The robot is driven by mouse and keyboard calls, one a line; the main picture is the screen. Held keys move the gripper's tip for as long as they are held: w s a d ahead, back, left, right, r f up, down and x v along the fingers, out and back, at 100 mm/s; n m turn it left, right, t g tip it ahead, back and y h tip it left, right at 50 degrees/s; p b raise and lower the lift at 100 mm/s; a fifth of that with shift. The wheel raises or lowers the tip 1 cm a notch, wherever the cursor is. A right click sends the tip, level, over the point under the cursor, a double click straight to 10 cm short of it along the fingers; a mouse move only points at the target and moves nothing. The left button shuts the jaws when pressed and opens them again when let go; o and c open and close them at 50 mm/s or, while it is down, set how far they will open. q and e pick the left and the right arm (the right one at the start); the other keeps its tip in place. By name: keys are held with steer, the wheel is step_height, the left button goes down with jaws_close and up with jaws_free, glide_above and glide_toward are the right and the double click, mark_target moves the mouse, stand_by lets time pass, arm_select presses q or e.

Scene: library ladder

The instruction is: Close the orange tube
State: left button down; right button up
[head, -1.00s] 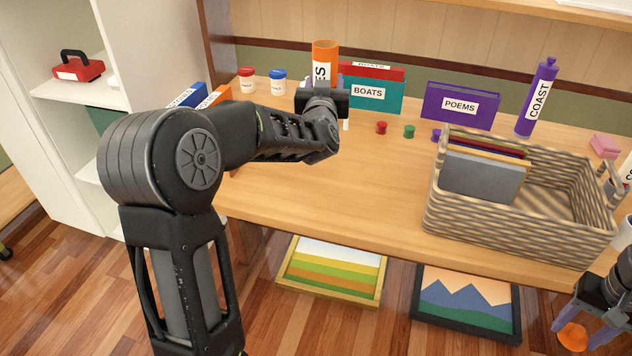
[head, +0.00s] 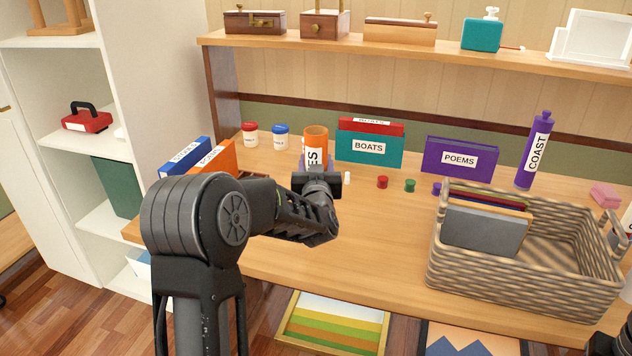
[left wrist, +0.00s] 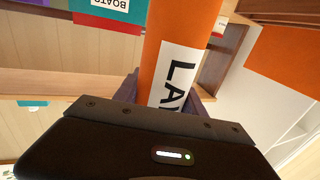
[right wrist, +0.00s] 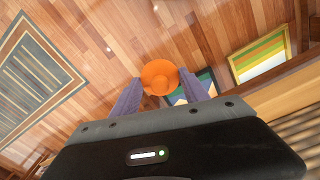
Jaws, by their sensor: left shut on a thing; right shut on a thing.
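The orange tube (head: 316,139) is upright over the back left of the desk, its top end open, with a white label partly hidden by my gripper. My left gripper (head: 316,166) is shut around the tube; the left wrist view shows the tube (left wrist: 185,25) between its fingers. I cannot tell whether the tube's base touches the desk. My right gripper (right wrist: 160,84) is shut on an orange cap (right wrist: 159,75), held above the floor in the right wrist view. In the head view, only part of my right arm shows at the lower right corner, and the cap is out of view.
A wicker basket (head: 500,279) holding flat items stands at the desk's right. Behind are a teal BOATS box (head: 350,148), a purple POEMS box (head: 432,150) and a purple COAST tube (head: 524,180). Small caps and jars stand near the orange tube. The desk's front middle is clear.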

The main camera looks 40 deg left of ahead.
arm_select(q)
steer(key=shift+f, duration=0.15)
steer(key=shift+f, duration=1.8)
steer(key=shift+f+b, duration=0.1)
steer(key=shift+b, duration=0.2)
steer(key=c, duration=0.7)
jaws_free()
steer(key=shift+o, duration=0.2)
steer(key=shift+s+d, duration=0.1)
steer(key=shift+s, duration=0.05)
steer(key=v, duration=1.1)
steer(key=shift+s+d, duration=0.25)
steer(key=shift+s, duration=0.05)
